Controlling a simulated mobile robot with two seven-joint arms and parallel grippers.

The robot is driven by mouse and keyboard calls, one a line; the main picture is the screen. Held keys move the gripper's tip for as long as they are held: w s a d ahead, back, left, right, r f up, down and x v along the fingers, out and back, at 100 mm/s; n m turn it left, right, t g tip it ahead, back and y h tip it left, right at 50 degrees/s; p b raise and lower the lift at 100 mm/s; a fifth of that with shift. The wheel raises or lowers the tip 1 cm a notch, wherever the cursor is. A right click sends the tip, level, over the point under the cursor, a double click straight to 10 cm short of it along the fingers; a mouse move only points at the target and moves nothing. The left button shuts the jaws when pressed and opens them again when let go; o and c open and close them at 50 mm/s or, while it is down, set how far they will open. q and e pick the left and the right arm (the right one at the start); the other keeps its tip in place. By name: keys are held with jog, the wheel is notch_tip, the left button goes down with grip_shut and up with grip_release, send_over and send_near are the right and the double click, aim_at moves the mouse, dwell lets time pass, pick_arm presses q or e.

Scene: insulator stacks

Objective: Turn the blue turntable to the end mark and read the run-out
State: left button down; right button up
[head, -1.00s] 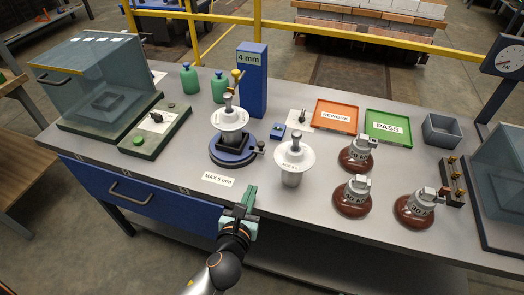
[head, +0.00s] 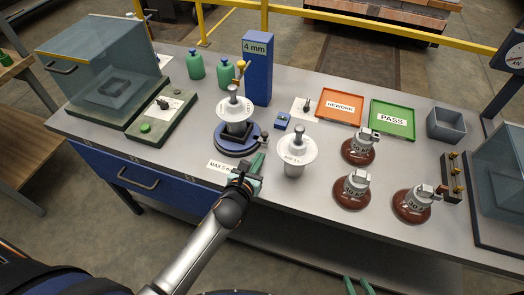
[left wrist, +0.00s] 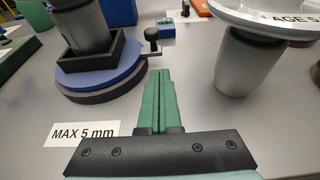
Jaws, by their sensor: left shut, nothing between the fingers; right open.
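The blue turntable (head: 236,147) stands mid-table with a white-flanged insulator piece (head: 232,112) upright on it. A small dark crank knob (head: 264,137) sticks out at its right side; it also shows in the left wrist view (left wrist: 152,38). Behind it, a blue post (head: 258,75) reads "4 mm", with a brass-coloured probe (head: 240,70) beside it. I cannot make out an end mark. My left gripper (head: 258,164) is shut and empty, just in front of the knob and apart from it. My right gripper (head: 358,287) is open at the bottom edge, only its fingertips showing.
A "MAX 5 mm" label (head: 222,168) lies left of my left gripper. A second white-flanged piece (head: 295,155) stands close on the right. Several brown insulators (head: 352,193) stand further right, below the orange rework tray (head: 357,121) and green pass tray (head: 410,131).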

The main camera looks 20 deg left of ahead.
pick_arm(q)
jog(key=shift+w+d, duration=0.1)
jog(key=shift+w, duration=1.45)
pick_arm(e)
jog(key=shift+d, duration=0.1)
